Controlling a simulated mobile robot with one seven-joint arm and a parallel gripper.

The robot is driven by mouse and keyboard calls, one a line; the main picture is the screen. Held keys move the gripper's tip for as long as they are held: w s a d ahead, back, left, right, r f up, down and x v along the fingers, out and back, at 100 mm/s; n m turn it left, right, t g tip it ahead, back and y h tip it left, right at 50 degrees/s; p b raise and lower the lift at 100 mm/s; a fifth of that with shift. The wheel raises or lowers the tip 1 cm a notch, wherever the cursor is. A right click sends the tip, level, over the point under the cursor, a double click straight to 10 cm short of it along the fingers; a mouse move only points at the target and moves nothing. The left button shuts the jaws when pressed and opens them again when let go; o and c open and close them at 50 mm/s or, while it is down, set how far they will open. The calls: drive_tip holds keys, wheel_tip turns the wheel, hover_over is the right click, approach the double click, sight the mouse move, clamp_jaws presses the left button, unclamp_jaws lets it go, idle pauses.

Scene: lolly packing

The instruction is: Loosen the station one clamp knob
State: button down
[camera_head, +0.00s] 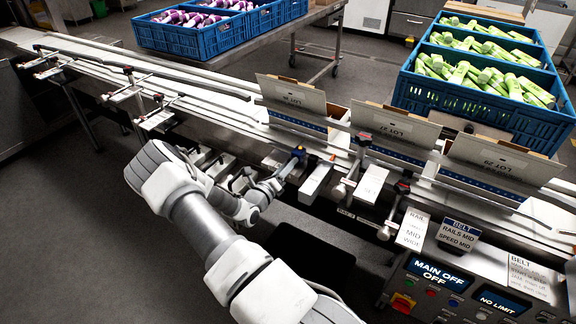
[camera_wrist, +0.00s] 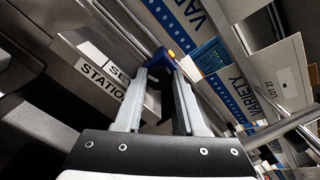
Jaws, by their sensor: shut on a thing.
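A blue clamp knob with a yellow mark (camera_wrist: 165,59) sits at the fingertips of my gripper (camera_wrist: 163,78) in the wrist view. The fingers are shut on this knob, and their tips partly hide it. In the head view the same blue knob (camera_head: 299,152) stands at the conveyor's near rail, with my gripper (camera_head: 288,165) reaching it from the lower left. A station label (camera_wrist: 103,75) on a metal block is beside the knob in the wrist view; its number is hidden.
Other clamp knobs with dark and red tops (camera_head: 363,138) (camera_head: 403,187) stand along the rail to the right. Open cartons (camera_head: 292,95) line the belt. A control panel (camera_head: 465,285) is at lower right. Blue crates (camera_head: 480,95) stand behind the conveyor.

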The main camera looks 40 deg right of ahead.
drive_tip(key=shift+n, duration=0.9)
drive_tip(key=shift+f, duration=0.1)
drive_tip(key=c, duration=0.5)
unclamp_jaws()
